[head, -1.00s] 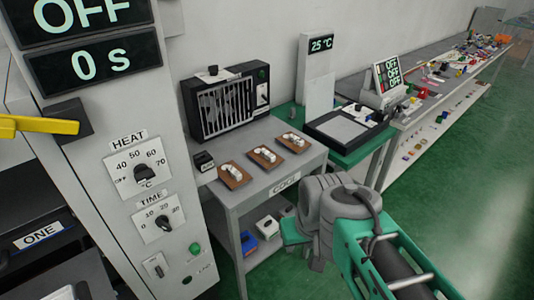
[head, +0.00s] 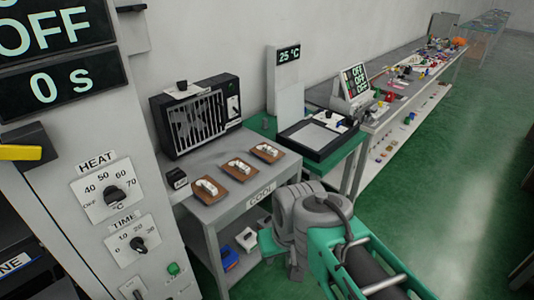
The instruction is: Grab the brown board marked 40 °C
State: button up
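Three brown boards lie in a slanting row on the grey table marked COOL: a near one (head: 204,194), a middle one (head: 233,173) and a far one (head: 260,156). Each carries pale white pieces on top. Any temperature marking on them is too small to read, so I cannot tell which is the 40 °C one. My arm, green and grey, reaches in from the lower right, in front of the table's right end. My gripper's fingers do not show. None of the boards is touched by the visible part of my arm.
A black fan box (head: 197,117) stands behind the boards, and a small black block (head: 177,179) sits left of them. A tall grey cabinet (head: 150,196) with HEAT and TIME dials rises at left. Blue and white items lie on the lower shelf. Green floor (head: 450,190) is clear at right.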

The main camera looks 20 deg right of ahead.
aim_at(269, 154)
jog(key=u, duration=3.3)
jog(key=k, duration=1.35)
jog(key=z, duration=1.65)
jog(key=i, duration=0.5)
jog(key=z, duration=0.1)
